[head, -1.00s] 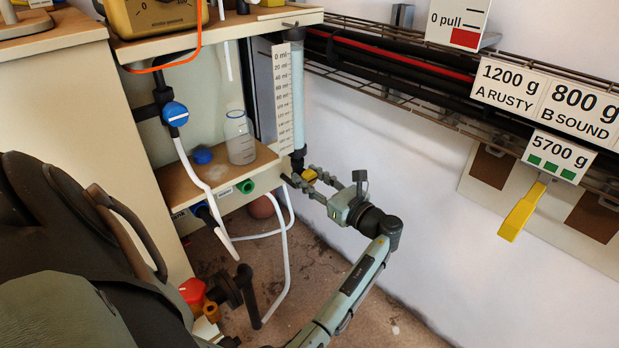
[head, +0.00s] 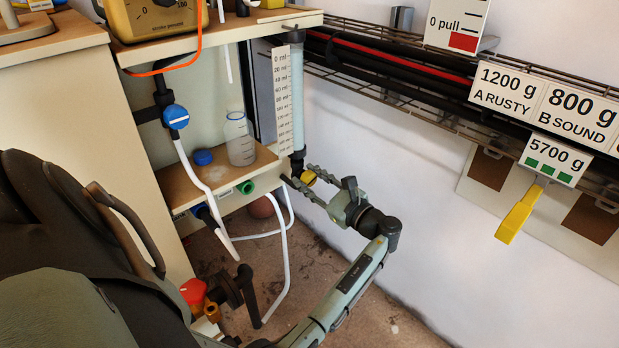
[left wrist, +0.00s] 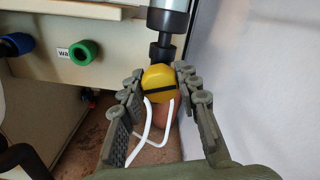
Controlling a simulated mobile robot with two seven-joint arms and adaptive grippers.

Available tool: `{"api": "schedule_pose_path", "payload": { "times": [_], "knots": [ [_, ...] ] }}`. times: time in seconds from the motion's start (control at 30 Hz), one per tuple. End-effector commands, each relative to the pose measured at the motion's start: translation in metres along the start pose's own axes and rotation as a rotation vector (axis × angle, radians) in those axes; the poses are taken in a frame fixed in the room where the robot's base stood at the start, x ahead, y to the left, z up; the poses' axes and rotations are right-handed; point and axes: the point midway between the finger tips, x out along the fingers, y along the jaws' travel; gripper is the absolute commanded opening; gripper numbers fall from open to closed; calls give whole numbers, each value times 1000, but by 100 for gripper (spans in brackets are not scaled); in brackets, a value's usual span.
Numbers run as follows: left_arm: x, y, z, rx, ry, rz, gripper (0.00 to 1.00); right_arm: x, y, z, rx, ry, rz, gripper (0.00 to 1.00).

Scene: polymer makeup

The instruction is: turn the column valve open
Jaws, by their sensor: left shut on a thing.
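The upright column (head: 297,100) of pale blue liquid stands beside a white ml scale (head: 282,100) in the head view. Below its black outlet is the round yellow valve knob (head: 308,178). It also shows in the left wrist view (left wrist: 160,75), with a black bar lying nearly level across its face. My left gripper (head: 304,178) has one finger on each side of the knob and is shut on it. In the left wrist view the gripper (left wrist: 158,78) partly covers the knob's sides. My right gripper is not in view.
A wooden shelf (head: 190,190) left of the column holds a clear bottle (head: 240,150) and a blue cap. A green port (head: 246,187) and white hoses are close to my left gripper. The white wall is at right. A wire rack (head: 400,85) with weight labels runs above.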

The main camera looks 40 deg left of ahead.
Motion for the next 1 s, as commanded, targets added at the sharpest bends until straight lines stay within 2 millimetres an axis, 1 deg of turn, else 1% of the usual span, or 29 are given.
{"api": "schedule_pose_path", "payload": {
  "times": [0.2,0.4,0.6,0.97,1.0],
  "knots": [
    [2,0,0,-137,-2,1,3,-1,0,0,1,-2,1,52],
    [1,0,1,-217,-3,1,3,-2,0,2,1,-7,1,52],
    [1,0,1,-250,-3,1,3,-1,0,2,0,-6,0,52],
    [2,0,1,-254,-3,2,3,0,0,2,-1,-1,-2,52],
    [2,0,1,-253,-3,2,34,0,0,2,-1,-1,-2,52]
  ]
}}
